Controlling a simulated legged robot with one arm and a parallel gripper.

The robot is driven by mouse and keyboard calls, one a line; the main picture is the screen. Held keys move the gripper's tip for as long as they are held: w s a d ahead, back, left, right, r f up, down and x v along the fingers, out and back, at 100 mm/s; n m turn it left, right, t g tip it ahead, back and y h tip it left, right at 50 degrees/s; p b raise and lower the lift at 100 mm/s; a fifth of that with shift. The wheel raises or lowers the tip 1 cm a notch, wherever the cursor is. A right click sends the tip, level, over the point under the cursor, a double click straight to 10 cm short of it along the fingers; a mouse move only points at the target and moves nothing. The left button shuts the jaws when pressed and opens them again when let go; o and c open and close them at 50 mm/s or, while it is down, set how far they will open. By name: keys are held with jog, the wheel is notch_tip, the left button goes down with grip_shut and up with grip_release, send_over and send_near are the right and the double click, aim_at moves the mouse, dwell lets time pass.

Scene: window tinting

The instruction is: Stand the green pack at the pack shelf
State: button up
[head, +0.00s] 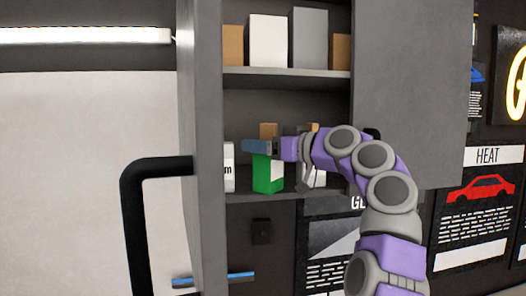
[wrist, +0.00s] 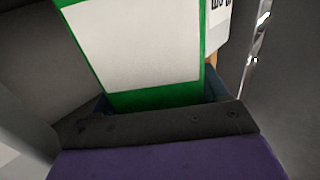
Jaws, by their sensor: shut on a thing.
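The green pack (head: 268,173), green with a white panel, is upright at the lower shelf (head: 285,195) of the open grey cabinet in the head view. My gripper (head: 258,146) is shut on its upper part, with the arm reaching in from the right. In the wrist view the green pack (wrist: 135,45) fills the upper middle, its white panel facing me, between the jaws (wrist: 160,105). The pack's base is close to the shelf board; I cannot tell whether it touches.
A white pack with dark lettering (head: 229,167) stands left of the green pack. Another white pack (head: 318,172) stands to the right, partly behind my arm. Boxes fill the upper shelf (head: 285,73). A black bar handle (head: 130,210) stands at the left; the cabinet door (head: 415,90) is right.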

jog(key=shift+a, duration=0.25)
jog(key=shift+s+d, duration=0.1)
jog(key=shift+d, duration=0.15)
jog(key=o, duration=0.7)
jog(key=shift+d, duration=0.15)
jog(key=shift+o, duration=0.8)
jog(key=shift+d, duration=0.15)
